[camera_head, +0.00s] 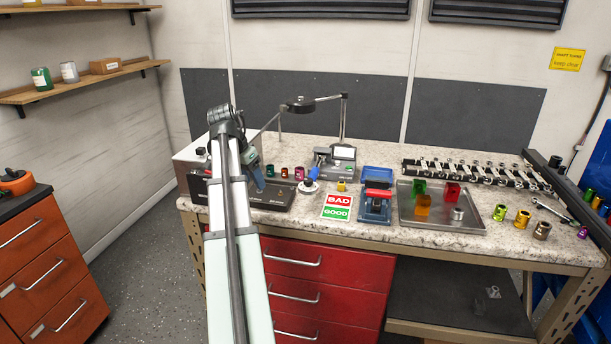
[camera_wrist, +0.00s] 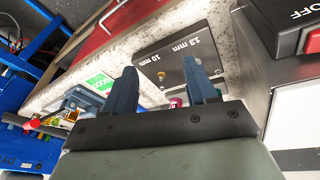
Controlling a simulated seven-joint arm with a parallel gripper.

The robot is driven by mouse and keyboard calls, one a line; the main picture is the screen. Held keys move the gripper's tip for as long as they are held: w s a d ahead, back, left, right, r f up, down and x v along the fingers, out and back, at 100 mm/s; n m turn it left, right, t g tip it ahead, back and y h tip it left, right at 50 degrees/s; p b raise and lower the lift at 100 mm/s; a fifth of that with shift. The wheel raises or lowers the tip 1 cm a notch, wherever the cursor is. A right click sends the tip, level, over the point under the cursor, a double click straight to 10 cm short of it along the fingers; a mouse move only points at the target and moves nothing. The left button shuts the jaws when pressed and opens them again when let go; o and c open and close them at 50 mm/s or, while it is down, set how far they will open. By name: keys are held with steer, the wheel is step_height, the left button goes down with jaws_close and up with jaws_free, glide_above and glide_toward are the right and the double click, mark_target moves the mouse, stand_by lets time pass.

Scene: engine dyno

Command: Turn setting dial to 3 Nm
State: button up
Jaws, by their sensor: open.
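No part with a readable 3 Nm mark shows, so I cannot tell for sure which part is the setting dial. My gripper (camera_head: 257,179) is above the black plate at the left of the bench. In the wrist view, its two blue-grey fingers (camera_wrist: 163,88) are apart, with nothing between them.
The black plate (camera_wrist: 180,62) reads 13 mm and 10 mm. A grey box with a red OFF switch (camera_wrist: 313,40) is at the right of the wrist view. A BAD/GOOD card (camera_head: 337,207), a blue-and-red stand (camera_head: 375,207) and a metal tray (camera_head: 468,240) are farther right.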

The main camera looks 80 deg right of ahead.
mark_target(308, 179)
steer(key=s+d+r+m, duration=0.4)
steer(key=s+r+m, duration=0.1)
steer(key=s+r, duration=0.65)
steer(key=shift+g+h, duration=0.4)
steer(key=x, duration=1.3)
steer(key=shift+w+a+f, duration=0.15)
steer(key=shift+w, duration=0.1)
steer(key=c, duration=1.1)
